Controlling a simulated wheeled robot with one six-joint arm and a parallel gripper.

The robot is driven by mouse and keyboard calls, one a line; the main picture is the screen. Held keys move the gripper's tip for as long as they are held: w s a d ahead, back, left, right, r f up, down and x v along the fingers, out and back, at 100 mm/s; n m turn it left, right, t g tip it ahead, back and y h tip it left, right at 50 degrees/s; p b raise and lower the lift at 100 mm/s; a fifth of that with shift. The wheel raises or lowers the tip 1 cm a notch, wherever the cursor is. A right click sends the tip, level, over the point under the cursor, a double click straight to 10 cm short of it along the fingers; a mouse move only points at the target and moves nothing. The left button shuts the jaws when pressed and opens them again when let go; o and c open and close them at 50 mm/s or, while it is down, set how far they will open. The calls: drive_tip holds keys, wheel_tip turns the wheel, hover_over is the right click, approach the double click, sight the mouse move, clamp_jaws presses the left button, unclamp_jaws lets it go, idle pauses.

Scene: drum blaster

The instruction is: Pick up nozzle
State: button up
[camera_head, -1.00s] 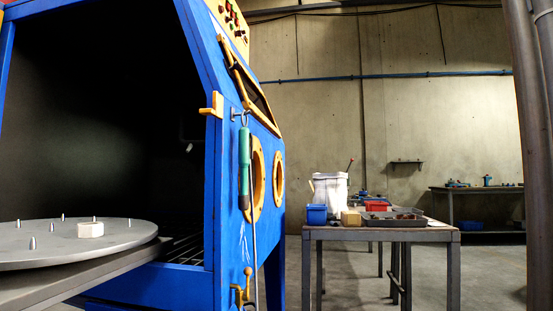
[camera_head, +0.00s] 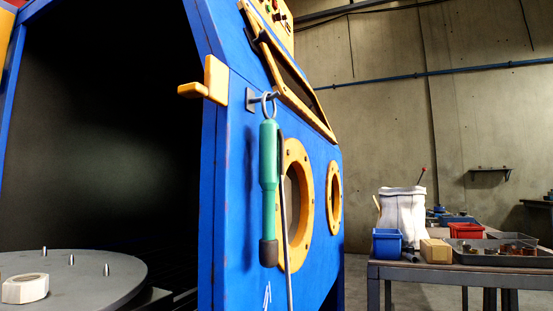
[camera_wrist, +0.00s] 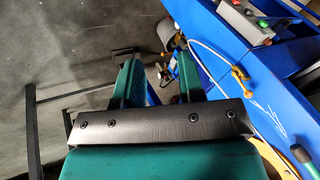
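The nozzle (camera_head: 269,168) appears to be the green, rod-shaped tool with a dark lower end. It hangs upright by a metal ring from a hook on the blue cabinet's outer side, with a thin hose or cable beside it. In the wrist view, a green and grey piece (camera_wrist: 303,146) at the lower right edge looks like part of it; most of it is out of frame. My gripper (camera_wrist: 158,72) shows in the wrist view with its two green fingers apart and nothing held between them. It is clear of the nozzle. The head view does not show my gripper.
The blue cabinet (camera_head: 225,220) has a yellow latch (camera_head: 207,82) and yellow-rimmed round ports (camera_head: 297,235) close to the nozzle. A grey turntable (camera_head: 100,290) with pins and a hex nut (camera_head: 25,288) sits at lower left. A workbench (camera_head: 405,270) with bins stands at right.

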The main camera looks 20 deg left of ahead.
drive_tip(key=w+a+r+m+t+y+p, duration=0.2)
drive_tip(key=a+r+m+p, duration=0.2)
drive_tip(key=r+m, duration=0.35)
drive_tip(key=w+a+r+m+t+y+p, duration=0.1)
drive_tip(key=a+r+m+t+y+p, duration=0.2)
drive_tip(key=r+m, duration=0.4)
drive_tip(key=w+a+r+m+t+y+p, duration=0.1)
drive_tip(key=w+a+r+m+y+p, duration=0.1)
drive_tip(key=a+r+m+p, duration=0.5)
drive_tip(key=m+t+y+p, duration=0.2)
drive_tip(key=m+y, duration=0.1)
drive_tip(key=m, duration=0.3)
approach(275, 159)
drive_tip(key=shift+m, duration=0.25)
drive_tip(key=p+x, duration=0.5)
drive_tip(key=p, duration=1)
drive_tip(key=shift+a+r, duration=0.1)
drive_tip(key=shift+a, duration=0.2)
drive_tip(key=shift+w+a, duration=0.15)
drive_tip(key=shift+w, duration=0.05)
drive_tip(key=p+x, duration=0.3)
drive_tip(key=x, duration=0.1)
drive_tip(key=shift+p, duration=0.3)
drive_tip(key=shift+w+a+f+p, duration=0.35)
drive_tip(key=shift+w+a+p, duration=0.1)
drive_tip(key=shift+a, duration=0.1)
